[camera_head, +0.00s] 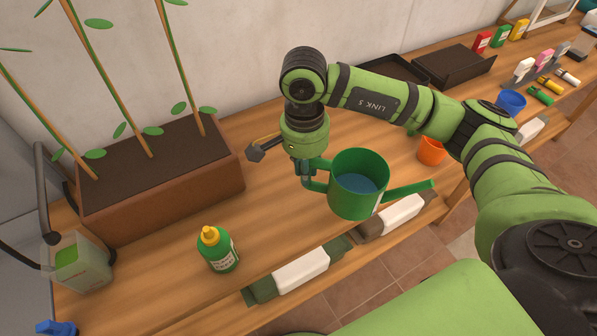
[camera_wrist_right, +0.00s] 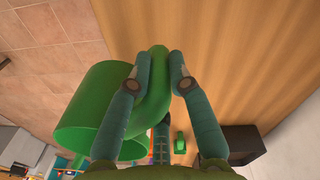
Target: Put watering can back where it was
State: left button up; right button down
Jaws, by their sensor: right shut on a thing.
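The green watering can (camera_head: 358,190) is upright near the front edge of the wooden table, with blue water showing inside and its spout pointing right. My right gripper (camera_head: 308,178) is shut on its handle, on the can's left side. I cannot tell whether the can's base touches the table. In the right wrist view, the two fingers (camera_wrist_right: 159,75) sit on either side of the green handle, and the watering can's body (camera_wrist_right: 85,110) shows to the left. My left gripper is not in view.
A brown planter (camera_head: 165,205) with tall plants stands at the back left. A green bottle with a yellow cap (camera_head: 218,250) stands in front of it. An orange pot (camera_head: 431,151) is right of the can, and black trays (camera_head: 453,66) lie behind.

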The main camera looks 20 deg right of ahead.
jog(key=f, duration=0.1)
jog(key=w+f+p, duration=0.1)
jog(key=f, duration=0.1)
jog(key=a+f+p, duration=0.1)
jog(key=f, duration=0.1)
jog(key=shift+w+a+f, duration=0.1)
jog(key=shift+w, duration=0.15)
jog(key=shift+f, duration=0.1)
jog(key=shift+f+b, duration=0.1)
jog(key=shift+b, duration=0.25)
jog(key=c, duration=1.1)
grip_release()
jog(key=shift+c, duration=0.2)
